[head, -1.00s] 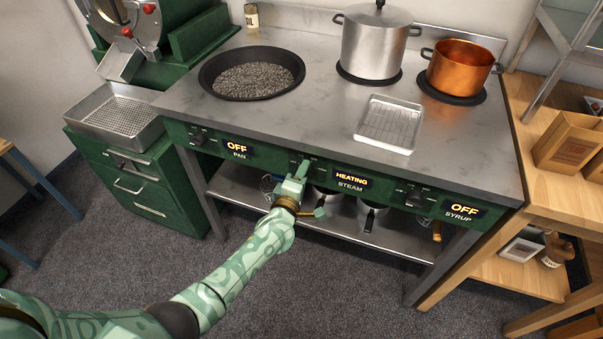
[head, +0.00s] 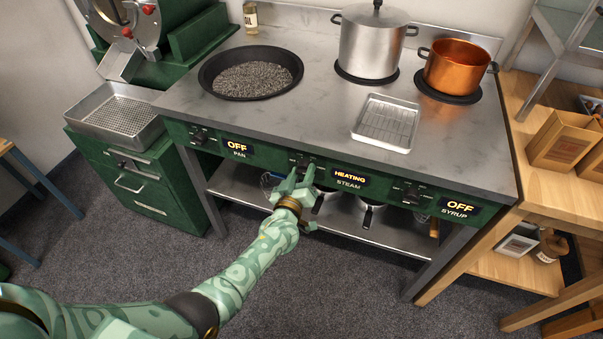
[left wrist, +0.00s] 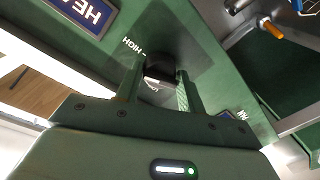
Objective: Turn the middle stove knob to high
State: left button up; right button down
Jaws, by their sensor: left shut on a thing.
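The middle stove knob (head: 303,160) is black and sits on the green front panel, left of the display (head: 349,178) reading HEATING over STEAM. My left gripper (head: 299,177) is at this knob. In the left wrist view the two fingers (left wrist: 161,88) stand on either side of the dark knob (left wrist: 160,68) and are shut on it. The word HIGH (left wrist: 132,44) is printed on the panel beside the knob. The knob's pointer is too hidden to read its exact setting. My right gripper is not in view.
The left knob (head: 199,136) has a PAN display (head: 238,148) reading OFF, and the right knob (head: 412,191) a SYRUP display (head: 460,207) reading OFF. On the stove stand a black pan (head: 210,86), a steel pot (head: 372,48), a copper pot (head: 452,68) and a rack tray (head: 386,122).

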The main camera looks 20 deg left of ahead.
pick_arm(q)
jog(key=shift+d+m, duration=0.1)
jog(key=shift+m, duration=1.7)
jog(key=o, duration=0.9)
